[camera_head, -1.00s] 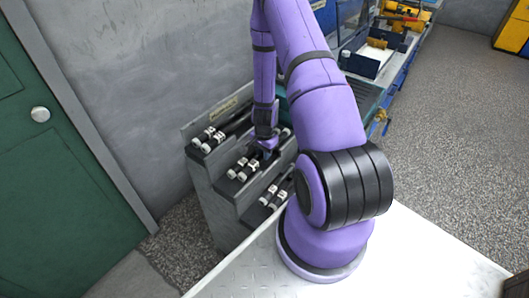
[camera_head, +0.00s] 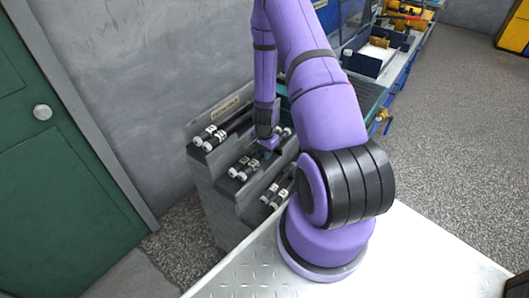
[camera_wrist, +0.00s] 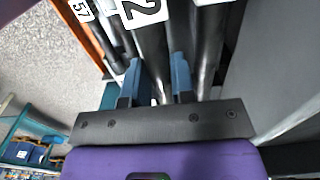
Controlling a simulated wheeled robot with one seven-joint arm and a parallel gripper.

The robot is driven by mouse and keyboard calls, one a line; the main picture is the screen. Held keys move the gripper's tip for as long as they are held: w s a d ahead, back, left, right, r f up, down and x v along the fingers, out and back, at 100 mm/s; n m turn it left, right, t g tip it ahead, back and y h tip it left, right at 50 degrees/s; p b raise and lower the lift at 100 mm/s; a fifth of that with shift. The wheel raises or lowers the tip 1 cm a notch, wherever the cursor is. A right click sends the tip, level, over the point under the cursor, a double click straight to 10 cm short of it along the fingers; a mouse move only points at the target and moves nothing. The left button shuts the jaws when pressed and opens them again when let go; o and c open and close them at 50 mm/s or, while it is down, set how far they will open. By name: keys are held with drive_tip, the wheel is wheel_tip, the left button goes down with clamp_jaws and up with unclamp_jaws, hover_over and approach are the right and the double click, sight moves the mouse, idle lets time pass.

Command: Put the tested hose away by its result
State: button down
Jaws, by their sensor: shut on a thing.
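A grey stepped rack (camera_head: 213,178) stands against the wall, with black hoses with white-labelled ends on its three tiers. My gripper (camera_head: 268,143) is low over the middle tier in the head view, its fingertips mostly hidden there. In the wrist view my gripper (camera_wrist: 156,84) has its two blue fingers on either side of a black hose (camera_wrist: 152,50) with a white label reading 2, and is shut on it. Other black hoses (camera_wrist: 208,45) lie close beside it. Whether the held hose touches the rack cannot be told.
A sign plate (camera_head: 226,104) tops the rack; its text is unreadable. A green door (camera_head: 60,190) is at left. A workbench with a tray (camera_head: 372,60) and yellow equipment (camera_head: 408,18) stands behind my arm. Open floor (camera_head: 455,125) lies to the right.

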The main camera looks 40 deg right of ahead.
drive_tip(key=shift+f, duration=0.55)
drive_tip(key=c, duration=0.9)
unclamp_jaws()
drive_tip(key=shift+r, duration=0.1)
wheel_tip(320, 180, up, 10)
drive_tip(key=shift+r, duration=0.25)
